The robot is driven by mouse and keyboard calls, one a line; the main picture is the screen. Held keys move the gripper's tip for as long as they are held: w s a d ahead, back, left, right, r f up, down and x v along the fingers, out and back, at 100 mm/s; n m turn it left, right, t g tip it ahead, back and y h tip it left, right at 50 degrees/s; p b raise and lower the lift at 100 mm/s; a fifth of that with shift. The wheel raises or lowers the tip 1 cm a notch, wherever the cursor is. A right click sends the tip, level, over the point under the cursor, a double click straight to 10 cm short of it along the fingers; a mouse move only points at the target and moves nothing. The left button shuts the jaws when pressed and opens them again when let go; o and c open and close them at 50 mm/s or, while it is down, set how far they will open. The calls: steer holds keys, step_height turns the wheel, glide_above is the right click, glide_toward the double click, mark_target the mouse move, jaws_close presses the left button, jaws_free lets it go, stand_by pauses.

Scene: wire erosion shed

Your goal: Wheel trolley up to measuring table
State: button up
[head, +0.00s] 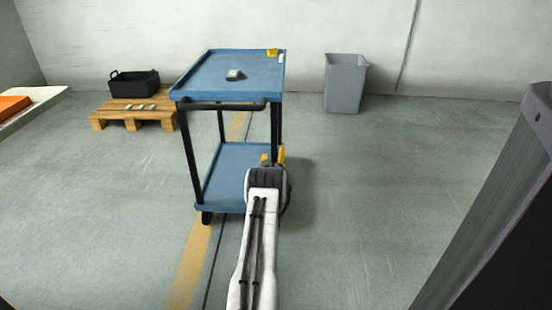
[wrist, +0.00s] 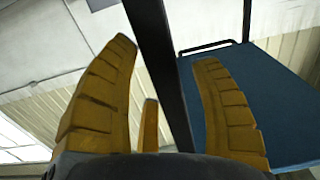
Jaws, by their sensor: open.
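The trolley (head: 232,72) stands in the middle of the head view, with two blue shelves, black posts and a black handle bar (head: 222,106) along its near side. My gripper (head: 273,156) is at its near right side, below the handle and by the lower shelf (head: 222,178). In the wrist view the yellow fingers (wrist: 162,55) are spread apart. A dark post (wrist: 158,50) runs through the gap between them; I cannot tell whether it touches them. A blue shelf (wrist: 285,90) shows at the right there. I cannot identify the measuring table for certain.
A small grey object (head: 234,75) and a yellow item (head: 272,52) lie on the top shelf. A pallet (head: 110,115) with a black crate (head: 134,85) stands left, a grey bin (head: 345,84) right. A pale surface (head: 35,99) with an orange item is far left.

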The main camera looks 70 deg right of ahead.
steer(key=shift+a, duration=0.15)
steer(key=v, duration=1.1)
steer(key=shift+s+a, duration=0.2)
steer(key=shift+a, duration=0.15)
stand_by(0.7)
